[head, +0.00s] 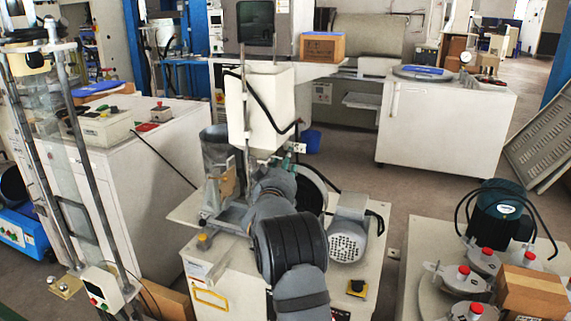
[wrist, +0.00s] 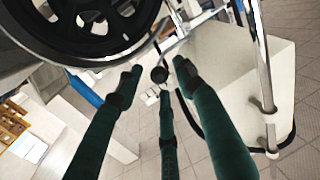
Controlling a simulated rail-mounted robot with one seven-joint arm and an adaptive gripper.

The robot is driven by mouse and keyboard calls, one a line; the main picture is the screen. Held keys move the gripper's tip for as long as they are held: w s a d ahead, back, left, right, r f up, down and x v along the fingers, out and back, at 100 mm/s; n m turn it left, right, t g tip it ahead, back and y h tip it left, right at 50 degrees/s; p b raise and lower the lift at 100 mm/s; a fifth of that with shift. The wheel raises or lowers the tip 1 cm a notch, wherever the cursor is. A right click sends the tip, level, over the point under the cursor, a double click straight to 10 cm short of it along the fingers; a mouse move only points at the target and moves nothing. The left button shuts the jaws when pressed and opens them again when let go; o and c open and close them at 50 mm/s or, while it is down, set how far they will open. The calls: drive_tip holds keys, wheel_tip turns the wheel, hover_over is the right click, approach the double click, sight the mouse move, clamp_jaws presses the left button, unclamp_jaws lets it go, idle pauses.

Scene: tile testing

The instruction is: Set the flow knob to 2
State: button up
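A small round black knob (wrist: 159,74) on a thin metal stem shows in the wrist view; it may be the flow knob. No scale or number on it can be read. My gripper (wrist: 158,80) has its dark green fingers spread, with the knob showing between the fingertips. I see gaps between the fingers and the knob, and cannot tell the depth between them. In the head view my dark grey arm reaches to the machine under the white hopper (head: 262,105).
A large black wheel (wrist: 90,25) fills the upper left of the wrist view, close to the fingers. A metal post (wrist: 262,60) stands at the right. In the head view a motor (head: 348,238) sits right of my arm, on the machine's top.

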drive_tip(key=shift+c, duration=1.3)
clamp_jaws()
drive_tip(key=shift+r, duration=0.1)
